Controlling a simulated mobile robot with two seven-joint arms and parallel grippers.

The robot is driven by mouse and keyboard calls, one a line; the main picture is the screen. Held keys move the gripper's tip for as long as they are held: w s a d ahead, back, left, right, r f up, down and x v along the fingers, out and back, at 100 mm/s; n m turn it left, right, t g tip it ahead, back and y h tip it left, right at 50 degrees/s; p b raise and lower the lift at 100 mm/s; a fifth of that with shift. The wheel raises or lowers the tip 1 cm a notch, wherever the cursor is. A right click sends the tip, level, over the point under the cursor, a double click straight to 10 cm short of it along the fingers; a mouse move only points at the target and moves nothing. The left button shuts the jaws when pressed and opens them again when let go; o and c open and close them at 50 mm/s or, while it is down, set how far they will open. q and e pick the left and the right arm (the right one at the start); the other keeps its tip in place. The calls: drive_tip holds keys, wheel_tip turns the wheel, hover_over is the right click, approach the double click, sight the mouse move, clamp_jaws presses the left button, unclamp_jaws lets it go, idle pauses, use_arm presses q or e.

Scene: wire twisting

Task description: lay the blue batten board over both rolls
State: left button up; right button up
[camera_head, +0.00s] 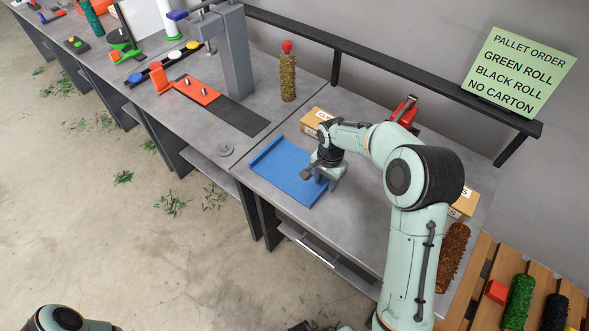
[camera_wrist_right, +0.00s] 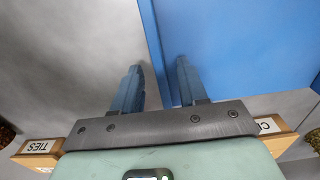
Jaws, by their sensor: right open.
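The blue batten board (camera_head: 282,170) lies flat on the grey table, with a raised strip along its left edge. My right gripper (camera_head: 325,183) is open at the board's right edge. In the right wrist view the board (camera_wrist_right: 240,45) fills the upper right, and its edge runs between the two open fingers (camera_wrist_right: 158,65). I cannot tell whether they touch it. The green roll (camera_head: 518,302) and the black roll (camera_head: 555,312) lie side by side on the wooden pallet at bottom right, cut off by the frame.
A red block (camera_head: 497,291) is on the pallet beside the green roll. A brown roll (camera_head: 453,257) and a carton (camera_head: 463,206) are at the table's right, another carton (camera_head: 315,122) behind the board. A wall sign (camera_head: 518,72) reads "PALLET ORDER GREEN ROLL BLACK ROLL NO CARTON".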

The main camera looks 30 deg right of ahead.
drive_tip(key=shift+f, duration=0.5)
clamp_jaws()
drive_tip(key=shift+r, duration=0.1)
